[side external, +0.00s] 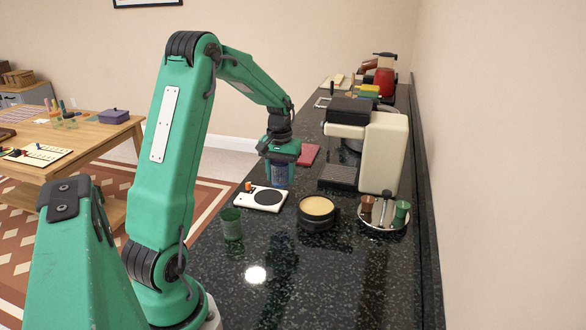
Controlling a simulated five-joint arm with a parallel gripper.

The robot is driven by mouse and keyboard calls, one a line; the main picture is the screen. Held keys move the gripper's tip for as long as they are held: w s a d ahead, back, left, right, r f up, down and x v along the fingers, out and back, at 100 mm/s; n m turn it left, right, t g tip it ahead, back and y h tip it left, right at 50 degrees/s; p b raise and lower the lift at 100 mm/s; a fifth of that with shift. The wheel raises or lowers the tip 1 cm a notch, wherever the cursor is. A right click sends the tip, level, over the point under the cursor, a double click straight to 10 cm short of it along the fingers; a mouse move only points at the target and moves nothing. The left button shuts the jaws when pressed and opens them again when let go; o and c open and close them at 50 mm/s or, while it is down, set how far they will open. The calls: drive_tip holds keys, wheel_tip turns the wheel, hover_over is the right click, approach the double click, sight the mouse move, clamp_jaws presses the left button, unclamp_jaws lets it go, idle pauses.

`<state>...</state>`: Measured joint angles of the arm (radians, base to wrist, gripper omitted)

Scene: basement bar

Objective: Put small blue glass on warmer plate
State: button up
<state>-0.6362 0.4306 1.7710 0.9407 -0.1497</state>
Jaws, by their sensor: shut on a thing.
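My gripper (279,163) is over the dark counter and points down, shut on the small blue glass (279,175). The glass is upright, its upper part hidden between the jaws. It appears at the far edge of the white warmer (248,199), behind its dark round plate (268,197). I cannot tell whether the glass is above the warmer or behind it, or how high it is held. The round plate is bare. The warmer has a small orange part on its left side.
A green cup (232,223) stands in front of the warmer, and a round dark tin (317,210) to its right. A cream coffee machine (384,152) and a tray (368,221) with brown and green items stand farther right. A red flat item (308,155) lies behind. The front counter is clear.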

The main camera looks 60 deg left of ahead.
hover_over(268, 197)
wheel_tip(268, 197, down, 4)
drive_tip(key=shift+r, duration=0.1)
drive_tip(key=shift+f, duration=2.05)
drive_tip(key=shift+f, duration=0.1)
drive_tip(key=o, duration=1)
drive_tip(key=shift+o, duration=0.2)
wheel_tip(268, 197, up, 12)
